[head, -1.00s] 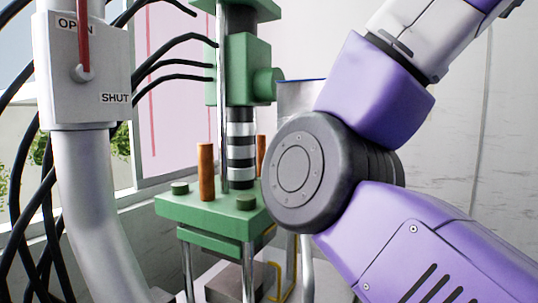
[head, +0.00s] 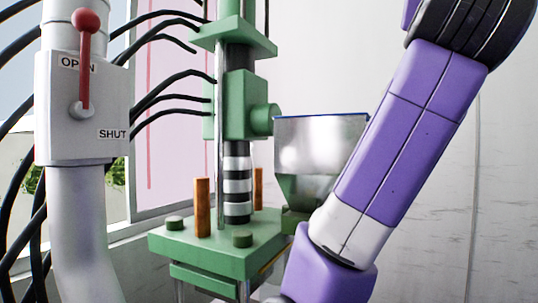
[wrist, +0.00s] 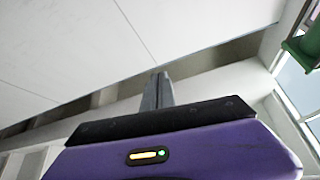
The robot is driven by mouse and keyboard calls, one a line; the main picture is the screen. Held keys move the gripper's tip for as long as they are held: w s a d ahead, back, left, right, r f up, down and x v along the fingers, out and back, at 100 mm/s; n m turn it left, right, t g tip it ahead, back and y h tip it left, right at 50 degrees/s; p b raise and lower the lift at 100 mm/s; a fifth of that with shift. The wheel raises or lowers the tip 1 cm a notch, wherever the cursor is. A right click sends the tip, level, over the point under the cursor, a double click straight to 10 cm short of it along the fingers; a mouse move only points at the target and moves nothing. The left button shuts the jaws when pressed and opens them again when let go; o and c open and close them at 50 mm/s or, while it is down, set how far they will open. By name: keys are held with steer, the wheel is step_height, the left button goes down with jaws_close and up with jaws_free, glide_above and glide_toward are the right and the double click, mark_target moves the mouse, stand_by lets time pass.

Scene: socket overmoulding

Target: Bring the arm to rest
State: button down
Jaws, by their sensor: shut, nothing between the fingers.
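My arm, purple and white, crosses the right half of the head view; its gripper end is out of that view. In the wrist view my gripper (wrist: 160,80) shows at the middle, its grey fingers together and nothing between them. It points toward a pale panelled surface, with no object touching it. The purple wrist housing below it carries a small yellow light.
A green press (head: 251,105) with orange posts stands at the middle, a metal hopper (head: 315,145) beside it, close to my arm in the picture. At left is a lever box (head: 83,110) with a red lever at OPEN, and black cables. The wall at right is bare.

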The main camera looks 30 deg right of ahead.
steer(key=w+a+f+n+t+y, duration=0.2)
steer(key=w+a+f+n+t, duration=0.3)
steer(key=f, duration=0.3)
steer(key=w+a+f+n+t+y, duration=0.2)
steer(key=w+a+f+n+t, duration=0.1)
steer(key=w+a+f+t, duration=0.3)
steer(key=a+f+n+t+y, duration=0.1)
steer(key=a+f+n+y, duration=0.25)
steer(key=f, duration=0.45)
steer(key=w+a+f+n+t+y, duration=0.1)
steer(key=a+f+n+t+y, duration=0.15)
steer(key=f+y, duration=0.45)
steer(key=a+f+n+y, duration=0.2)
steer(key=a+f, duration=0.1)
steer(key=f, duration=0.7)
steer(key=s+a+f+g+y, duration=0.1)
steer(key=s+a+f+y, duration=0.15)
steer(key=s+f, duration=0.55)
steer(key=s+a+f+g+y, duration=0.2)
steer(key=s+a+f, duration=0.15)
steer(key=f, duration=0.85)
steer(key=s+f+g, duration=0.3)
steer(key=s+f, duration=0.5)
steer(key=s, duration=0.3)
steer(key=s+a+f+g, duration=0.1)
steer(key=s+f+g, duration=0.3)
steer(key=s+f, duration=0.4)
steer(key=s, duration=0.3)
steer(key=shift+s+m, duration=0.3)
